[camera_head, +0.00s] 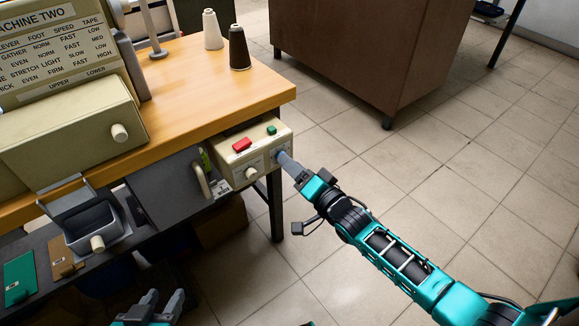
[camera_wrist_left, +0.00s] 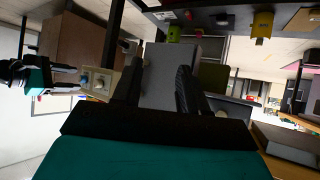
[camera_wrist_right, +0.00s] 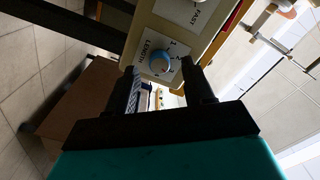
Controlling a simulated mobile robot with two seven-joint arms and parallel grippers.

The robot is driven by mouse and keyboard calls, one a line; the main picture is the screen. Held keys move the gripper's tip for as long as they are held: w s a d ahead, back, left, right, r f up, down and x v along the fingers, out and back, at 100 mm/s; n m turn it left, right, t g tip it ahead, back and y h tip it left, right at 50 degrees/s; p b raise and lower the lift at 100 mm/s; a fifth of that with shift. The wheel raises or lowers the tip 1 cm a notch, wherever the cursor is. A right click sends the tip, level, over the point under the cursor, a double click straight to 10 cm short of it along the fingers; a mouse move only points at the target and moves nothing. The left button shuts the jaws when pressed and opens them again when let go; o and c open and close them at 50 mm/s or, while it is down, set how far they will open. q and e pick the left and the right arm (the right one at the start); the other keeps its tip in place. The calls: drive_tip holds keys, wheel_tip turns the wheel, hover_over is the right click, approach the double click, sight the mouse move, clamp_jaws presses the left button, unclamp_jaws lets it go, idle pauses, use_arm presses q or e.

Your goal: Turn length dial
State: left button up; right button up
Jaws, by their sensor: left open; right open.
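The length dial (camera_wrist_right: 161,62) is a round blue knob on a white plate marked LENGTH, seen in the right wrist view. It sits on the end of a cream control box (camera_head: 230,153) at the table's right corner. My right gripper (camera_wrist_right: 160,68) is open, with its fingers on either side of the dial in that view; I cannot tell whether they touch it. In the head view the right gripper (camera_head: 281,157) is at the box's right end and largely hides the dial. My left gripper (camera_head: 163,303) is open and empty, low at the front, apart from the box.
The box has a red button (camera_head: 242,145), a green button (camera_head: 272,130) and a white knob (camera_head: 251,173). A grey panel with a handle (camera_head: 202,181) is beside it. Floor at right is clear.

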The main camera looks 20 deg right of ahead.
drive_tip(key=shift+x, duration=0.95)
clamp_jaws()
